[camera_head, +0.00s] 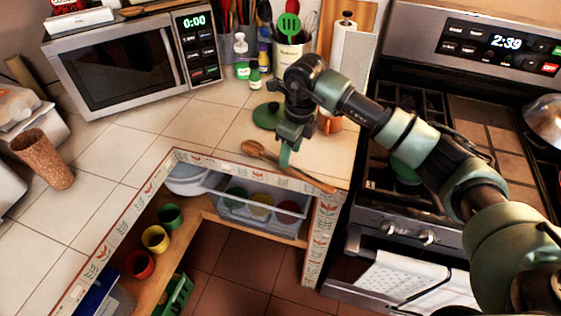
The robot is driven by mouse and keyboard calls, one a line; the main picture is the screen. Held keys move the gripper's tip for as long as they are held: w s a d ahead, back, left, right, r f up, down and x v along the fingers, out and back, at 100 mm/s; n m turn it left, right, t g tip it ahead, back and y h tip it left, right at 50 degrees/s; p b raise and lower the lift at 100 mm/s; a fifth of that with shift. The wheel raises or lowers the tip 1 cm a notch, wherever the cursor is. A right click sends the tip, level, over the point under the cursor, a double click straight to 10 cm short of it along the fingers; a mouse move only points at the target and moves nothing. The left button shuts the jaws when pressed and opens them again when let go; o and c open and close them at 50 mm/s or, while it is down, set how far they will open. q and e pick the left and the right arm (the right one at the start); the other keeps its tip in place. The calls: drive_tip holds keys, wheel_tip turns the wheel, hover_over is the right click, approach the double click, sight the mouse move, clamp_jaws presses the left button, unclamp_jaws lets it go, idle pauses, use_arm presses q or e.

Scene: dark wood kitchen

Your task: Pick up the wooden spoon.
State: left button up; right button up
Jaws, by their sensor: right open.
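The wooden spoon (257,151) lies on the tiled counter near its front edge, left of the stove. Its bowl points to the upper left and its handle runs to the lower right along the edge. My right gripper (286,156) is above the spoon, near the middle of its length, with its jaws pointing down. The jaws are open and seem empty, and one green finger shows clearly. The gripper hides part of the handle. I cannot tell whether the fingers touch the spoon. My left gripper is not in view.
A green lid (268,115) lies behind the spoon. A utensil crock (292,55), bottles and a paper towel roll (344,45) stand at the back. The stove (400,190) is at the right, the microwave (130,58) at the back left. Counter left of the spoon is clear.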

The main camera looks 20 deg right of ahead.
drive_tip(key=shift+w+a+f+p, duration=0.1)
drive_tip(key=shift+f+p, duration=0.15)
drive_tip(key=shift+f, duration=0.45)
drive_tip(key=shift+w+a+f+p, duration=0.1)
drive_tip(key=shift+a+f+p, duration=0.1)
drive_tip(key=shift+f, duration=0.55)
drive_tip(key=shift+w+a+f+p, duration=0.1)
drive_tip(key=shift+f+p, duration=0.15)
drive_tip(key=shift+f, duration=0.45)
drive_tip(key=shift+c, duration=0.3)
clamp_jaws()
